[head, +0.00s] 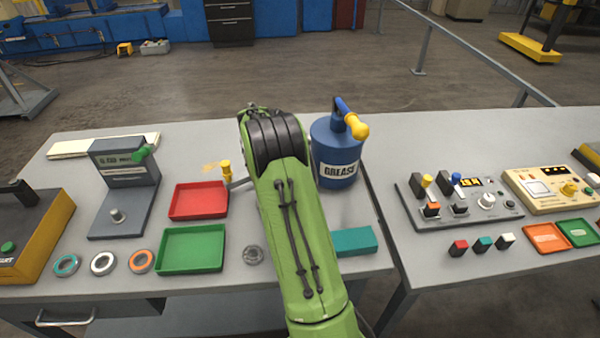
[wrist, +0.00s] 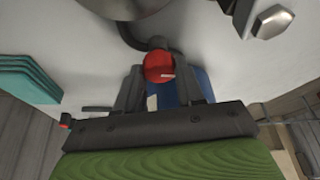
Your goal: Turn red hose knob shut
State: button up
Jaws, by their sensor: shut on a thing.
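The red hose knob (wrist: 158,66) is in the upper middle of the wrist view, at the end of a dark curved hose. My gripper (wrist: 162,80) has a dark finger on each side of it and is shut on it. The marking that would tell how far the knob is turned is too small to read. In the head view my green arm reaches over the middle of the near table and hides the gripper and the red knob.
A blue grease can (head: 336,172) stands right of my arm, with a teal block (head: 353,241) nearer. Red (head: 199,216) and green (head: 190,272) trays lie left. A control panel (head: 470,213) is on the right table. In the wrist view, a bolt head (wrist: 273,21) is upper right.

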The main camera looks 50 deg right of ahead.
dwell(0.3)
jog(key=o, duration=1)
jog(key=shift+o, duration=0.2)
jog(key=p+v, duration=0.4)
jog(key=v, duration=1.1)
jog(key=shift+a+r, duration=0.2)
jog(key=shift+r, duration=0.15)
jog(key=shift+w, duration=0.1)
